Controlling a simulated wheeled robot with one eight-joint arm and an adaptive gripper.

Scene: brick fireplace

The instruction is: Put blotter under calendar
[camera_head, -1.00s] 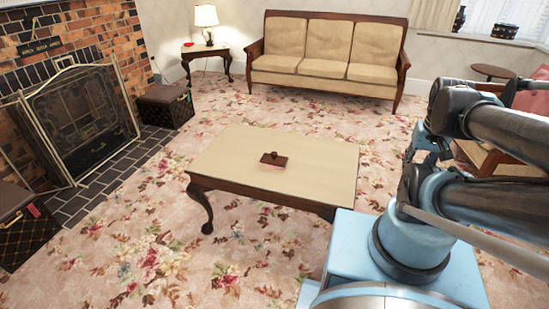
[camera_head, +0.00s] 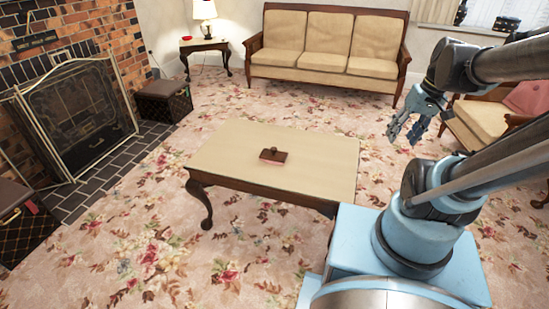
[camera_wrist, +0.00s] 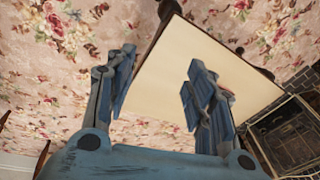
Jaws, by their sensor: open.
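The blotter (camera_head: 273,156), a small dark brown block with a knob on top and a pale reddish underside, sits on the coffee table (camera_head: 225,150). In the wrist view it is mostly hidden behind my right-hand finger; only a reddish edge may show. My gripper (camera_head: 402,135) is open and empty, in the air to the right of the coffee table and apart from the blotter. In the wrist view my gripper (camera_wrist: 160,72) has its fingers spread in front of the cream tabletop (camera_wrist: 180,60). I cannot make out a calendar in any view.
A beige sofa (camera_head: 325,48) stands at the back, and a side table (camera_head: 205,46) with a lamp (camera_head: 204,12) and a small red item is at back left. A fireplace screen (camera_head: 80,115) is at left. An armchair (camera_head: 490,115) is at right. Carpet around the coffee table is clear.

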